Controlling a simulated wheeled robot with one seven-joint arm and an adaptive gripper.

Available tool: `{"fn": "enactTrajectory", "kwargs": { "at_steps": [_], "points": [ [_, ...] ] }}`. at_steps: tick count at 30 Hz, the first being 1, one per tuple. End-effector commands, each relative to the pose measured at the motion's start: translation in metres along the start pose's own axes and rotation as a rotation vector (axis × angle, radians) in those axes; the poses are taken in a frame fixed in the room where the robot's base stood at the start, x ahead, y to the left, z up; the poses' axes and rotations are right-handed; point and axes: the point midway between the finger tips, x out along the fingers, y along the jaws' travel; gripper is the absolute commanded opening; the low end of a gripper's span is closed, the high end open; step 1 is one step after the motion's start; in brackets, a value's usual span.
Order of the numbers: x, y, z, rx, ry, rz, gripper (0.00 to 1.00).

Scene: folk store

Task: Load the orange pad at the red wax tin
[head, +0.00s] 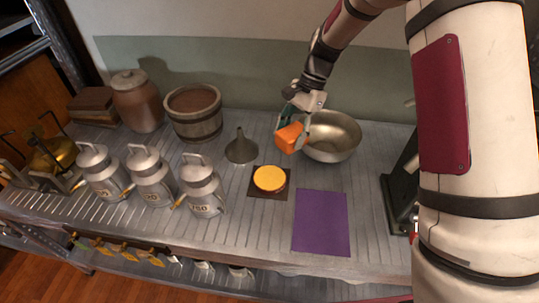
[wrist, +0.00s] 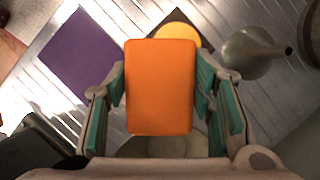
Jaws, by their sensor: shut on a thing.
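The orange pad (head: 289,138) is a block held in my gripper (head: 301,122), above the counter and in front of the steel bowl. In the wrist view the orange pad (wrist: 161,88) sits between the two teal-lined fingers, which are shut on its sides. A low round tin (head: 270,179) with a yellow-orange top and a darker reddish side stands on a dark square mat, below and left of my gripper in the head view. The pad partly hides this tin (wrist: 186,34) in the wrist view. I take it to be the wax tin.
A purple sheet (head: 320,223) lies flat right of the tin. A grey funnel (head: 240,149) stands left of my gripper, and the steel bowl (head: 332,137) is close behind. Several metal cans (head: 200,187) line the left, with a wooden tub (head: 194,113) behind.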

Motion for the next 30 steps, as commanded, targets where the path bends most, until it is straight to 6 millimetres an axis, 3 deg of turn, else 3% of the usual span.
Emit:
{"fn": "enactTrajectory", "kwargs": {
  "at_steps": [1,6,12,18,30],
  "points": [
    [0.018,-0.010,-0.002,0.087,-0.003,-0.037,0.27],
    [0.054,-0.028,0.006,0.399,0.001,-0.168,0.27],
    [0.080,-0.036,0.013,0.653,0.001,-0.272,0.27],
    [0.088,-0.037,0.015,0.747,0.002,-0.311,0.27],
    [0.110,-0.037,0.005,0.749,0.002,-0.310,0.27]
  ]
}}
